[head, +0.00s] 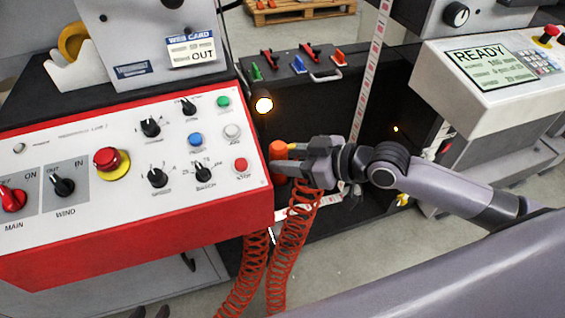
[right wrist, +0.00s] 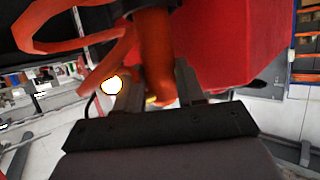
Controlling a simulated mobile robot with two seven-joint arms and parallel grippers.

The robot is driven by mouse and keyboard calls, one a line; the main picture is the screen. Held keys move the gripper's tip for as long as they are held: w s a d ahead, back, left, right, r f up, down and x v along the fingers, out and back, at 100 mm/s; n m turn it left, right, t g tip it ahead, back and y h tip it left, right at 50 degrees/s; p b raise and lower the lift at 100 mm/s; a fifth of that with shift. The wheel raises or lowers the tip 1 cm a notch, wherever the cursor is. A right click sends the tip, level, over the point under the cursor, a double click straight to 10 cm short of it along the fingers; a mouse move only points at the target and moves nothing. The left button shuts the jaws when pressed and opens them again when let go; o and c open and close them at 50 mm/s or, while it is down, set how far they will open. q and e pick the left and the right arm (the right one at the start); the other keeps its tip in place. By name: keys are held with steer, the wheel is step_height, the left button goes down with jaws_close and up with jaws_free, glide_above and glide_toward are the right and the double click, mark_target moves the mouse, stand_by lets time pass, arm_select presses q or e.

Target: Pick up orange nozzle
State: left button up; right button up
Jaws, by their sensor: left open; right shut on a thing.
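The orange nozzle (head: 279,150) stands upright beside the right end of the red control console, with a red coiled hose (head: 292,235) hanging below it. My right gripper (head: 290,159) reaches in from the right and is shut on the nozzle. In the right wrist view the orange nozzle (right wrist: 155,50) is between the fingers of my right gripper (right wrist: 168,85), close to the console's red side. Only two dark tips of what appears to be my left gripper (head: 150,312) show at the bottom edge, apart and empty, well away from the nozzle.
The red and white control console (head: 100,205) with knobs and buttons fills the left. A lit lamp (head: 264,104) is just above the nozzle. A white label strip (head: 368,75) runs down behind the gripper. A second console (head: 480,95) with a READY screen stands at the right.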

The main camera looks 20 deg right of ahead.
steer(key=shift+r, duration=0.15)
step_height(320, 180, up, 28)
steer(key=p, duration=1.1)
steer(key=shift+r+p, duration=0.15)
steer(key=shift+p, duration=0.2)
